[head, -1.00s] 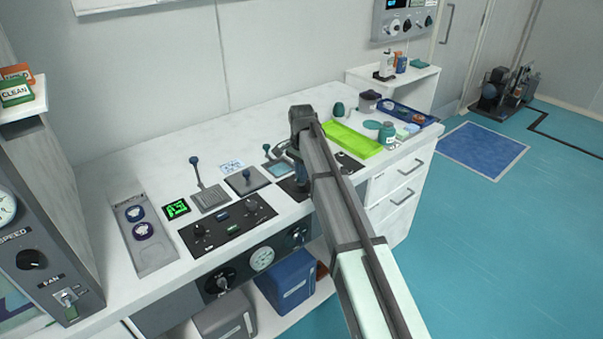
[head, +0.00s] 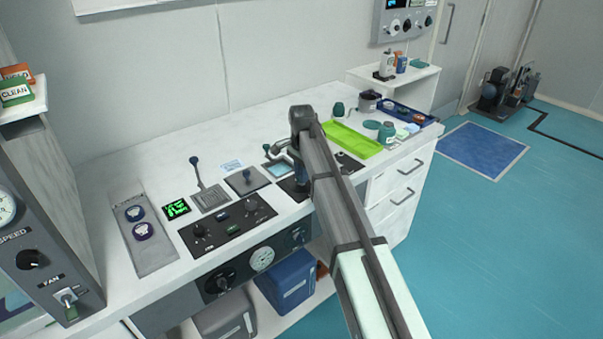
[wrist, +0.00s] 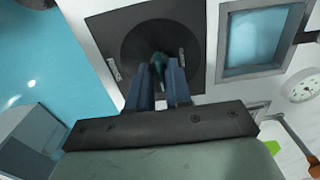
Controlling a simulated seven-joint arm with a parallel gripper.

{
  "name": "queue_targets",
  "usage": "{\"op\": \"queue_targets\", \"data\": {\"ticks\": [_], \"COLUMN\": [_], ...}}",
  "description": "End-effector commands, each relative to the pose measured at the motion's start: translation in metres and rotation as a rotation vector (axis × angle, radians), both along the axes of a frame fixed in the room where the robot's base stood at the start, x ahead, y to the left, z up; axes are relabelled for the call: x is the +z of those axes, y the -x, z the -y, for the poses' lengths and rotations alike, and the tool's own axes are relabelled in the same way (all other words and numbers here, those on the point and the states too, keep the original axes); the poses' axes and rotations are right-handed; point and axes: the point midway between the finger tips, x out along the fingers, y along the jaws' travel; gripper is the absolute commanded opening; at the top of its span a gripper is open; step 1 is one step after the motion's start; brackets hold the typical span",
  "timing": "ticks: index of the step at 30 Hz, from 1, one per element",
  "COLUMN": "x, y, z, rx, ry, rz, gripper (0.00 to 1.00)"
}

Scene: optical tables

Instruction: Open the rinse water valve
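The valve is a black square plate (wrist: 118,35) with a round dark disc and a small teal handle (wrist: 157,66) in the wrist view. My gripper (wrist: 160,75) has its two blue fingers close on either side of the handle and appears shut on it. The lower part of the handle is hidden between the fingers. In the head view, my gripper (head: 301,178) points down at the black plate (head: 292,188) at the counter's front edge, and my arm covers much of it. The handle's exact angle is hard to read.
A square blue basin (wrist: 255,40) lies right beside the plate; a grey tap (head: 283,148) stands near it in the head view. A lime-green tray (head: 352,139) is right of my arm. Upright levers (head: 197,165) and a black knob panel (head: 228,222) are to the left.

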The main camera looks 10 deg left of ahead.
Motion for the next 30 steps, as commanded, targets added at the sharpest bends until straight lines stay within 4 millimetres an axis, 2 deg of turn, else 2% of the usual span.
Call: {"op": "queue_targets", "data": {"ticks": [1, 4, 12, 16, 20, 30], "x": [0.0, 0.0, 0.001, 0.009, 0.027, 0.091], "y": [0.0, 0.0, 0.0, -0.001, -0.001, -0.002], "z": [0.0, 0.0, 0.0, 0.0, 0.0, -0.001], "rx": [0.0, 0.001, 0.002, 0.002, 0.002, 0.002], "ry": [0.0, -0.001, 0.0, -0.001, -0.001, -0.001], "rz": [0.0, 0.001, 0.001, 0.002, 0.004, 0.004], "gripper": [0.24, 0.34, 0.34, 0.34, 0.34, 0.34]}}
